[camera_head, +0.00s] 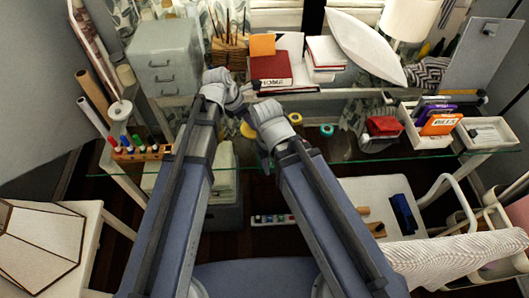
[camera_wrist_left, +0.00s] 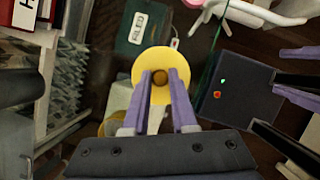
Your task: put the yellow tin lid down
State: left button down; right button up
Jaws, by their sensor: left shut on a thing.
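The yellow tin lid is a round yellow disc (camera_wrist_left: 149,58) with a brown knob-like spot, between the fingertips of my left gripper (camera_wrist_left: 160,78) in the left wrist view. The left gripper is shut on it. In the head view my left gripper (camera_head: 239,110) is above the glass desk, with part of the yellow lid (camera_head: 247,129) showing below it. The right wrist hides some of the lid there. My right gripper (camera_head: 265,163) is close beside it on the right; its fingers are mostly hidden, and I cannot tell whether it is open.
The glass desk (camera_head: 345,172) lies below. A marker holder (camera_head: 140,153) stands at left and a grey drawer box (camera_head: 165,58) behind it. Red books (camera_head: 270,68) lie on the shelf. A teal tape roll (camera_head: 326,130) and a white tray (camera_head: 428,139) are at right.

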pick_arm(q)
jog(key=shift+d+f, duration=0.1)
jog(key=shift+f, duration=0.2)
notch_tip(320, 180, down, 9)
jog(key=b, duration=1)
jog(key=shift+f, duration=0.2)
jog(key=shift+f, duration=0.15)
jog(key=shift+f, duration=0.15)
jog(key=c, duration=0.7)
grip_release()
jog(key=shift+r, duration=0.2)
